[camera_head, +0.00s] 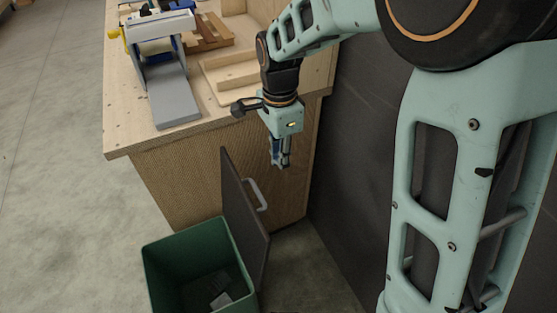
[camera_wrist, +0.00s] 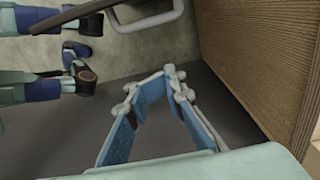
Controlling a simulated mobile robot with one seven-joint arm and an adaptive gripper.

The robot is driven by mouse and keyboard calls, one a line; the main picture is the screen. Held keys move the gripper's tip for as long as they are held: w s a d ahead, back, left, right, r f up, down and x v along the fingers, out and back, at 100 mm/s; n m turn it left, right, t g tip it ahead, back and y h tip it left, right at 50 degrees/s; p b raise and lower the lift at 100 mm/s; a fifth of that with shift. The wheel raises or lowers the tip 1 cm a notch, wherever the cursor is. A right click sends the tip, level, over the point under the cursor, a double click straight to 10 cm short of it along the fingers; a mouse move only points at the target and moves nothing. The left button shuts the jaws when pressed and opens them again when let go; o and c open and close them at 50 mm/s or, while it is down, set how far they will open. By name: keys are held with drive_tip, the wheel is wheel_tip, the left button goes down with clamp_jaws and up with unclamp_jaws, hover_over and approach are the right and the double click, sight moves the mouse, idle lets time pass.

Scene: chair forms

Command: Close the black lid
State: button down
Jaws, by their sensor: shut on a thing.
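The black lid (camera_head: 244,215) stands upright, tilted a little, along the right edge of the green bin (camera_head: 190,265). Its grey bar handle (camera_head: 257,194) is on the side facing away from the bin's opening. My gripper (camera_head: 280,163) points down above and slightly right of the lid, apart from the handle. In the wrist view, the blue finger pads converge and the fingertips (camera_wrist: 160,77) are close together. I see no object between them. The handle (camera_wrist: 150,24) crosses the top of the wrist view, beyond the fingertips.
The wooden workbench (camera_head: 125,145) stands behind the bin, with a grey ramp-like device (camera_head: 175,100) and wooden pieces on top. Its side panel (camera_wrist: 265,60) is close on the right in the wrist view. A dark wall (camera_head: 345,170) bounds the right. Open floor lies left.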

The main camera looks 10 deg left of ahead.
wheel_tip(320, 180, down, 10)
drive_tip(key=b, duration=0.2)
drive_tip(key=a, duration=0.1)
drive_tip(key=s+a+r, duration=0.1)
drive_tip(key=s+a, duration=0.1)
drive_tip(key=shift+s+a+r, duration=0.1)
drive_tip(key=shift+a+r, duration=0.05)
drive_tip(key=shift+r, duration=0.25)
